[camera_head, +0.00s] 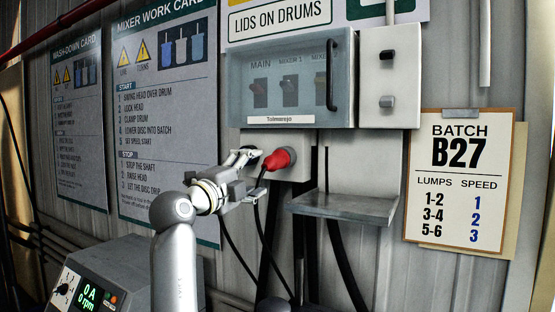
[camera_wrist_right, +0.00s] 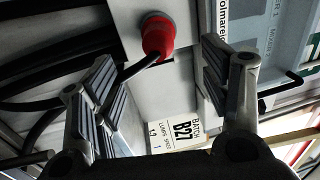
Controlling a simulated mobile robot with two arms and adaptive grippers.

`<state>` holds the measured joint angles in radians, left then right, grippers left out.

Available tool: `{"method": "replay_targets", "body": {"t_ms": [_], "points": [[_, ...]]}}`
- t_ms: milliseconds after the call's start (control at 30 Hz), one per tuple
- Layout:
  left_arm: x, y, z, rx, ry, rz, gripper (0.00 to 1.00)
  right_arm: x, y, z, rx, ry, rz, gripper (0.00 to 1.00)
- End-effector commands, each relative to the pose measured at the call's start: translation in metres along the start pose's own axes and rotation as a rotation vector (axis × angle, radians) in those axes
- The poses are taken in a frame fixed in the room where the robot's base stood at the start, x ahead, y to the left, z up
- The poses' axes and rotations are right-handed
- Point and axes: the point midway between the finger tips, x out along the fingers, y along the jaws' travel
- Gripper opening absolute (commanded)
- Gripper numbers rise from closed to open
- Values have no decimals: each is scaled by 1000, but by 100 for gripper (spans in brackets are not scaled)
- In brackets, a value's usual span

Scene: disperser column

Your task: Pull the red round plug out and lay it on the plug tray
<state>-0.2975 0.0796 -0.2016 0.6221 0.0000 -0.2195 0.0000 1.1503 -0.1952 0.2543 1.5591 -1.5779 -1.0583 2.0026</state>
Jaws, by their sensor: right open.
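The red round plug (camera_head: 279,159) sits in a grey socket box (camera_head: 300,141) under the switch panel, with a black cable hanging from it. It also shows in the right wrist view (camera_wrist_right: 157,38), where its cable runs down to the left towards the left finger. My right gripper (camera_head: 252,168) is just left of the plug, open and empty. In the right wrist view its fingers (camera_wrist_right: 157,62) are spread wide, with the plug seen between and beyond their tips. A grey metal shelf, apparently the plug tray (camera_head: 345,207), is bare, right of and below the plug. My left gripper is out of view.
The switch panel (camera_head: 292,80) with a clear cover and black handle is above the plug. Black cables (camera_head: 345,262) hang below the socket and tray. A B27 batch card (camera_head: 460,180) hangs at right. A control box with a display (camera_head: 100,282) stands at lower left.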

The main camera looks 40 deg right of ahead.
Motion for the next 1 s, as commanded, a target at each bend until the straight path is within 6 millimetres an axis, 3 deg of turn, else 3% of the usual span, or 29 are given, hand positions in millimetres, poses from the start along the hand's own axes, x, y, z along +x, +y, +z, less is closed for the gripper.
{"method": "replay_targets", "body": {"t_ms": [100, 233, 567, 633, 1000], "points": [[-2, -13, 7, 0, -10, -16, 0, 1, 0, 0, -1, 1, 1, 70], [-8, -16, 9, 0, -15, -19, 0, 9, -2, 0, -2, 2, 1, 70], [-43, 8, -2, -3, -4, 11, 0, 55, -5, -1, -5, 3, 2, 70], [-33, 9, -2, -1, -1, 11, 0, 63, 1, -1, -1, 2, 0, 70], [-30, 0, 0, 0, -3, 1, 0, 90, 1, 0, -1, 1, 1, 70]]}}
